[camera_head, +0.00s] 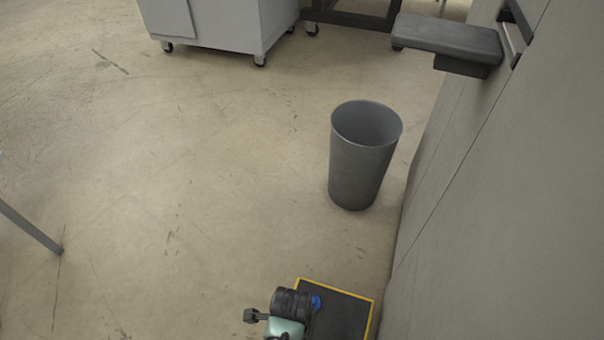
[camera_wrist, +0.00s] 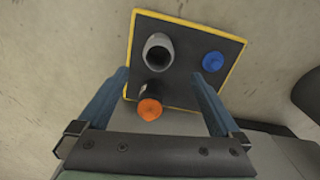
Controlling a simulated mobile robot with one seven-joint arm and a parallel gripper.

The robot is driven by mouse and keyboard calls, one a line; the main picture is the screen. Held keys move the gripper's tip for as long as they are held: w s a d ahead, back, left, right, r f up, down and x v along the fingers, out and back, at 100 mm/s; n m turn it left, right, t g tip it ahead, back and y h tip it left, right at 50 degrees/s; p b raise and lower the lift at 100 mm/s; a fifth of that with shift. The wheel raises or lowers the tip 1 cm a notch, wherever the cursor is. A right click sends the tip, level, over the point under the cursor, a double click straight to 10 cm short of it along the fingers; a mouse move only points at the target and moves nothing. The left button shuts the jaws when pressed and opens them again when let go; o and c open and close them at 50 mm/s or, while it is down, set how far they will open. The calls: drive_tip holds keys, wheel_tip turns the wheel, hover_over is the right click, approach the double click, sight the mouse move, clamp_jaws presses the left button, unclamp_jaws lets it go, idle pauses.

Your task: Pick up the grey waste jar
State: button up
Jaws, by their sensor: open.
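The grey waste jar (camera_wrist: 158,52) stands on a black mat with a yellow border (camera_wrist: 185,31); I see its grey rim and dark inside from above. My gripper (camera_wrist: 159,76) is open and empty, with its two blue fingers spread either side of the picture. The jar appears beyond the fingertips, between them and apart from both. In the head view the mat (camera_head: 348,318) lies at the bottom, partly covered by my arm, and the grey jar is hidden there.
A dark container with an orange top (camera_wrist: 150,108) stands nearer my palm, between the fingers. A blue round item (camera_wrist: 213,61) is on the mat by the right fingertip. A large grey bin (camera_head: 362,170) stands beyond the mat, beside a grey machine wall (camera_head: 500,200).

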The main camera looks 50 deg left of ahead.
wheel_tip(320, 180, down, 12)
drive_tip(key=b, duration=0.9)
drive_tip(key=shift+s+d, duration=0.1)
drive_tip(key=shift+r, duration=0.1)
drive_tip(key=c, duration=1.4)
